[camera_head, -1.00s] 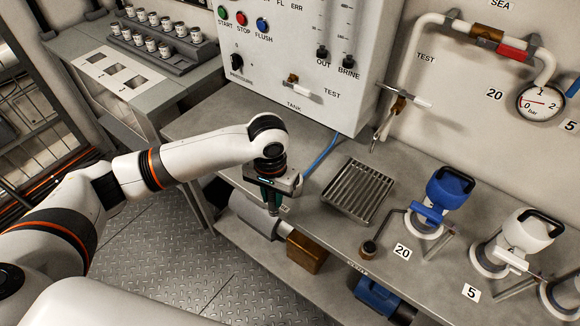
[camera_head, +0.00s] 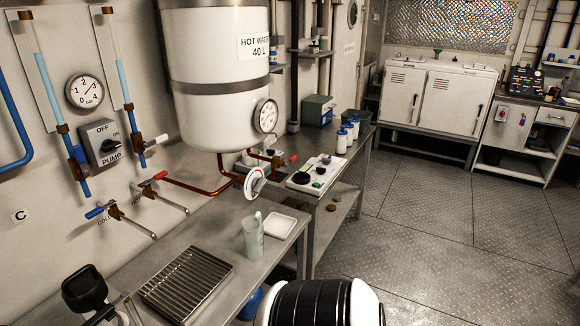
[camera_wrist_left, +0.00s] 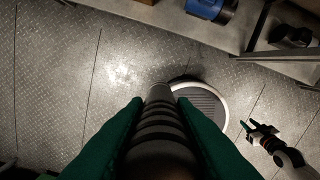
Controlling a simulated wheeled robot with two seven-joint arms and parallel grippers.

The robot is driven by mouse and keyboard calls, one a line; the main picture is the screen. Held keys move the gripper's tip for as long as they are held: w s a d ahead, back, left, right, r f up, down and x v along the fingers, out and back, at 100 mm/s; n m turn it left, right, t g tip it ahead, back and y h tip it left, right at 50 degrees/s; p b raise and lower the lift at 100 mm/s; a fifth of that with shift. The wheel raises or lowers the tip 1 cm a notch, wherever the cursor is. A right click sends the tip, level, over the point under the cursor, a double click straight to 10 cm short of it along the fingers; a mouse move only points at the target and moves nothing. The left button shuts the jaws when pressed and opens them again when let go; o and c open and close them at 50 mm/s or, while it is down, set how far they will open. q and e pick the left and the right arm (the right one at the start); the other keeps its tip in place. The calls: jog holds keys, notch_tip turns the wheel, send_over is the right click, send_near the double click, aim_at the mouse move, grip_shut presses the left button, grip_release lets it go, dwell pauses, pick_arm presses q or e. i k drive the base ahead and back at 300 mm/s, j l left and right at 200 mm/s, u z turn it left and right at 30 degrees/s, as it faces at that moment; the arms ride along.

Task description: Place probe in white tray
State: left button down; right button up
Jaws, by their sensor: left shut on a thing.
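In the left wrist view, my left gripper's green fingers (camera_wrist_left: 160,125) are shut on a dark ribbed cylinder, which I take as the probe (camera_wrist_left: 160,112). It hangs over the metal floor; its far end narrows from view. My left gripper is outside the head view. My right gripper (camera_wrist_left: 255,132) shows small at the right of the left wrist view, clear of the probe; its opening is too small to judge. A small square white tray (camera_head: 280,226) lies at the right end of the near bench.
A translucent jug (camera_head: 253,238) stands beside the small tray. A slatted metal rack (camera_head: 186,284) lies on the near bench (camera_head: 222,235). Valve handles (camera_head: 145,200) project from the wall. A hot water tank (camera_head: 215,85) overhangs the back. Open floor (camera_head: 430,230) lies to the right.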

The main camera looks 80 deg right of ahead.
aim_at(282, 234)
jog(key=k+l+z, duration=0.25)
jog(key=l, duration=2.1)
jog(key=i+l+z, duration=0.25)
jog(key=l, duration=2.05)
jog(key=k, duration=0.1)
